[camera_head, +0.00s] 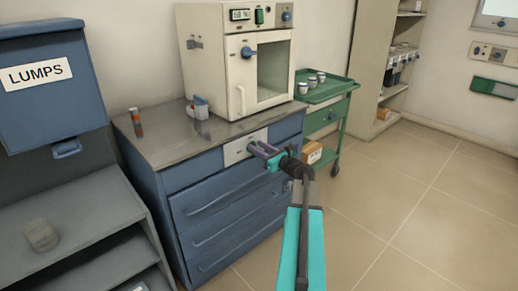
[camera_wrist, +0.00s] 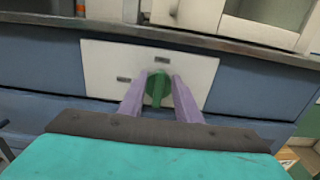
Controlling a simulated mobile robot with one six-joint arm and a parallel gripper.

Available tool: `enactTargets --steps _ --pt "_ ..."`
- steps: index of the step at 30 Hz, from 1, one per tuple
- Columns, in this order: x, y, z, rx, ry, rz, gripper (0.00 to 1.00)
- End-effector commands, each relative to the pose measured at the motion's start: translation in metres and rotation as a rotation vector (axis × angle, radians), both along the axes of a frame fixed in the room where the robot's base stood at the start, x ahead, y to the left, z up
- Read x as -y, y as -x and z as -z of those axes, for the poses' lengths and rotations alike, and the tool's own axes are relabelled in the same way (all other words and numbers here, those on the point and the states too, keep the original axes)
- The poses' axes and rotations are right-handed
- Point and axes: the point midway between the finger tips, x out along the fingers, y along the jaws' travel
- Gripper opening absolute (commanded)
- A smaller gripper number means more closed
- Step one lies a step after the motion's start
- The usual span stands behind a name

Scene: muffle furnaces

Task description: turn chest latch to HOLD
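The chest latch is a green knob (camera_wrist: 157,88) on a pale plate (camera_wrist: 105,68) on the front of the blue chest (camera_head: 225,205). In the wrist view its long grip hangs downward, between my two purple fingers. The plate also shows in the head view (camera_head: 235,152), where my arm partly covers the latch. The dark label marks on the plate are too small to read. My gripper (camera_wrist: 160,92) is at the latch with a finger on each side. A narrow gap seems to show between fingers and knob; whether they touch is hard to tell.
A white furnace (camera_head: 215,70) stands on the chest's worktop (camera_head: 165,148), with a small blue-and-white item (camera_head: 198,107) and an orange-banded tube (camera_head: 136,122). A green cart (camera_head: 340,117) is to the right. The blue LUMPS bin (camera_head: 50,105) is at left. Floor at right is clear.

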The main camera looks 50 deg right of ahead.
Motion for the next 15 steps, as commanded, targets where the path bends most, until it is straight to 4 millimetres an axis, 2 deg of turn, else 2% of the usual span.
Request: enactTargets --steps 3,4,9,15 --pt "0.0 0.0002 -0.0001 0.0 0.0 0.0 0.3" --pt "0.0 0.0002 0.0 0.0 0.0 0.0 0.27" --pt "0.0 0.0003 0.0 0.0 0.0 0.0 0.0" --pt "0.0007 0.0001 0.0001 0.0 0.003 0.0 0.0"
